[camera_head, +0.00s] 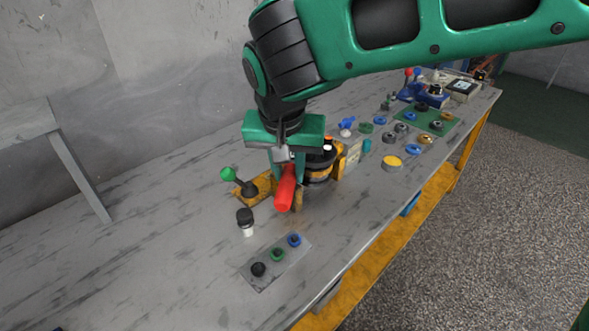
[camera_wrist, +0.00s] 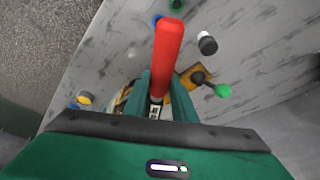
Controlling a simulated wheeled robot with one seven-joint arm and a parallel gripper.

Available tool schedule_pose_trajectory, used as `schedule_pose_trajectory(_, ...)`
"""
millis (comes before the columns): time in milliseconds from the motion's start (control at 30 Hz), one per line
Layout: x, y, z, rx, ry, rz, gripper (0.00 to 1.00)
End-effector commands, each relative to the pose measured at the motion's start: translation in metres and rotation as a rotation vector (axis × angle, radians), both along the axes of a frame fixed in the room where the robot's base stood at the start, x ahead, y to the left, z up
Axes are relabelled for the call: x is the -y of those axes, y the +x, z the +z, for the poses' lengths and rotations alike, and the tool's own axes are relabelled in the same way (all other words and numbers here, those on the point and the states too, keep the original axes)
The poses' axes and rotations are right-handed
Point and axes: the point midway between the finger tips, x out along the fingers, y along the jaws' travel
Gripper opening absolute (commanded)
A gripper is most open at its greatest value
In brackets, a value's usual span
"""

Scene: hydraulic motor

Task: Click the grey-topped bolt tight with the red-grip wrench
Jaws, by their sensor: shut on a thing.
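My green gripper (camera_head: 287,160) is shut on the red-grip wrench (camera_head: 285,190) and holds it at the motor. In the wrist view the red grip (camera_wrist: 166,50) sticks out from between the fingers (camera_wrist: 158,95). The motor (camera_head: 318,170) is a dark round body with an orange band, right behind the gripper on a yellow base. The wrench's head and the grey-topped bolt are hidden behind the gripper and fingers, so I cannot tell whether they touch.
A green-knobbed lever (camera_head: 228,175) stands left of the motor. A black-capped white bottle (camera_head: 246,221) and a grey plate (camera_head: 265,277) with black, green and blue knobs are in front. Several rings and a yellow-topped part (camera_head: 392,162) lie to the right. The left tabletop is clear.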

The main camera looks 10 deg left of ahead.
Motion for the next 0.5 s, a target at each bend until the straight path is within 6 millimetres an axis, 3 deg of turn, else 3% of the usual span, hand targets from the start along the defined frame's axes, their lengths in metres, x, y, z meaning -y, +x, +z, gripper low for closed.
schedule_pose_trajectory(500,-0.0042,0.0005,-0.0041,-0.005,-0.006,-0.023,0.0)
